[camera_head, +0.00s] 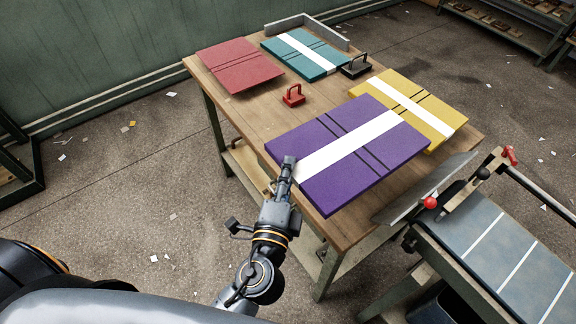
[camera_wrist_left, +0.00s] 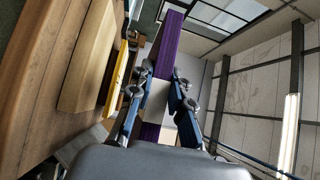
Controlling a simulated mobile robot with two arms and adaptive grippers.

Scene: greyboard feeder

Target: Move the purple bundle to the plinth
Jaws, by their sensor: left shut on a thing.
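The purple bundle (camera_head: 345,150), a flat slab with a white band and dark straps, is over the front of the wooden table (camera_head: 228,105). My left gripper (camera_head: 289,163) is shut on its near left edge, at the white band. In the left wrist view, the bundle's purple edge (camera_wrist_left: 168,45) runs between the two fingers (camera_wrist_left: 160,97), with a gap to the wood at left. A low raised wooden block (camera_wrist_left: 92,60) shows there and may be the plinth. In the head view it cannot be made out; the bundle may hide it. My right gripper is not in view.
A yellow bundle (camera_head: 440,123) lies close behind the purple one. Red (camera_head: 240,68) and teal (camera_head: 325,66) bundles lie farther back, by a grey corner fence (camera_head: 310,20). Red (camera_head: 293,95) and dark (camera_head: 356,66) handled blocks stand between. A feeder (camera_head: 510,250) adjoins at right.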

